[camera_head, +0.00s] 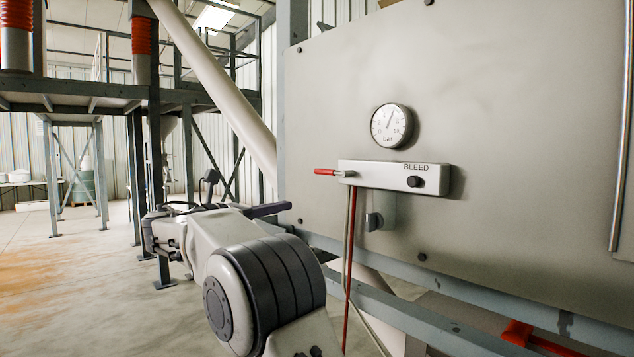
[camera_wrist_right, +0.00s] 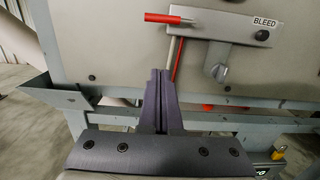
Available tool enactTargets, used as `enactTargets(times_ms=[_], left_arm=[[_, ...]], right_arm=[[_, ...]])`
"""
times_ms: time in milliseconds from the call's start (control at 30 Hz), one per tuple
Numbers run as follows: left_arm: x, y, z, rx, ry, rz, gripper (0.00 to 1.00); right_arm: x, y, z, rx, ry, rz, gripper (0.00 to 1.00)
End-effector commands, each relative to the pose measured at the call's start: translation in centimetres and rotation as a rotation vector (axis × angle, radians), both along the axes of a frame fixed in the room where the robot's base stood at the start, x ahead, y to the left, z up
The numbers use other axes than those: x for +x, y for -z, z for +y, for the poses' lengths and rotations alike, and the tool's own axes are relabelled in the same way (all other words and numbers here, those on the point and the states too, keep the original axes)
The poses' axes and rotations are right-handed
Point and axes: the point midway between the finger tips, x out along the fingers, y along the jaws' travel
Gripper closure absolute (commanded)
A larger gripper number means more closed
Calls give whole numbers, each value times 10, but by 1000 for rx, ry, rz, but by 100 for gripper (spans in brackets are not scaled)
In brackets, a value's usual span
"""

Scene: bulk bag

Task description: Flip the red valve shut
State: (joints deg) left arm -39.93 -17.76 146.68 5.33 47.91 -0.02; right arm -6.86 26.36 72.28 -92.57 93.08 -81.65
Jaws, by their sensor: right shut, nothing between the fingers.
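A small lever with a red grip (camera_head: 326,172) sticks out to the left, about level, from the left end of a pale block marked BLEED (camera_head: 385,176). In the right wrist view the red grip (camera_wrist_right: 167,19) lies above my fingertips, with a gap between. My right gripper (camera_head: 288,207) is shut and empty, left of and below the lever; its closed fingers also show in the right wrist view (camera_wrist_right: 160,73). Another red part (camera_head: 517,333) shows low at the right, partly cut off by the frame. My left gripper is not in view.
A round gauge (camera_head: 391,125) sits above the block on a large grey panel (camera_head: 500,90). A thin red rod or tube (camera_head: 350,270) runs down below the block, beside a grey knob (camera_head: 374,221). A grey frame beam (camera_head: 430,317) crosses below. Open floor lies left.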

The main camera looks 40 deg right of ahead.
Motion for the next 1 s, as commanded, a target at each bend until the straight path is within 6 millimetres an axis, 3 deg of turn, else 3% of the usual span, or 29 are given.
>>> enactTargets(times_ms=[333, 800, 1000], left_arm=[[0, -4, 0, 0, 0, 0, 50], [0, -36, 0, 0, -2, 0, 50], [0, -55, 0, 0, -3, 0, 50]], right_arm=[[1, -1, -10, 2, -1, -2, 100], [8, -7, -103, 4, -1, -1, 100], [9, -37, -105, 4, -5, -3, 100]])
